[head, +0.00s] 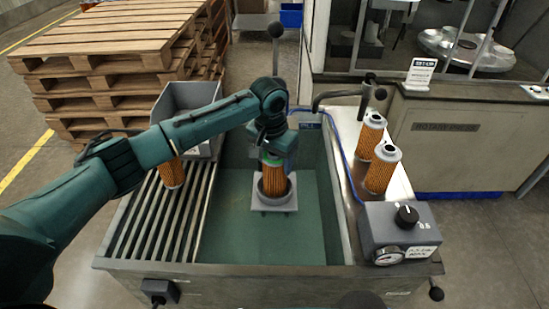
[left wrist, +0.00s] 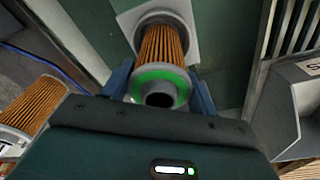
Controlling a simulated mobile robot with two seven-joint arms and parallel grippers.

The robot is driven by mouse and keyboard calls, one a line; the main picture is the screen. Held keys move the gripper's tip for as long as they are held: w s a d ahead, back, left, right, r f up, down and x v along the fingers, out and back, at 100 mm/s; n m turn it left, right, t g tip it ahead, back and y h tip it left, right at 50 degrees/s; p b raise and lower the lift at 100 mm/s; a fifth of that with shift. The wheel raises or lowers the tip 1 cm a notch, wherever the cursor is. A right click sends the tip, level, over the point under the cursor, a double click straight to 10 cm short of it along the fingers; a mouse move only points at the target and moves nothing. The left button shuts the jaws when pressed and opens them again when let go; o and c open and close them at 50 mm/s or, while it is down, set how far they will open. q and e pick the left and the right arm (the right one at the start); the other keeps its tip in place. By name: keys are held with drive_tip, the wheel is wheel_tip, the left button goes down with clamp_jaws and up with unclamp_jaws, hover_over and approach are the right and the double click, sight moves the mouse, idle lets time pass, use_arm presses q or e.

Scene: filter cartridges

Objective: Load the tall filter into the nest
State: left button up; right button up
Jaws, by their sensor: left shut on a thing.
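My left gripper (head: 273,150) points down over the basin and is shut on an orange pleated filter (head: 272,180) with a green ring on its top cap. The nest (head: 287,203), a grey round cup on a pale square plate, stands on the basin floor. The filter is upright, and its lower end is inside the nest's rim; how deep it sits I cannot tell. In the left wrist view, the gripper's blue fingers (left wrist: 160,92) flank the filter (left wrist: 162,50), with the nest (left wrist: 148,20) around its far end. My right gripper is not in view.
Another filter (head: 171,173) stands on the slatted rack (head: 150,220) at left, by a grey bin (head: 190,96). Two white-capped filters (head: 371,137) (head: 383,170) stand on the right ledge, behind a gauge box (head: 398,232). The basin floor (head: 290,240) before the nest is clear.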

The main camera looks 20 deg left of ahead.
use_arm(q)
drive_tip(key=shift+f, duration=0.15)
drive_tip(key=o, duration=1.3)
drive_tip(key=shift+r, duration=0.3)
drive_tip(key=r, duration=0.7)
drive_tip(key=s+r, duration=0.1)
drive_tip(key=r, duration=0.2)
drive_tip(key=shift+a+r, duration=0.2)
drive_tip(key=shift+r, duration=0.2)
drive_tip(key=shift+s+r, duration=0.15)
drive_tip(key=shift+r, duration=0.4)
drive_tip(key=shift+f, duration=0.1)
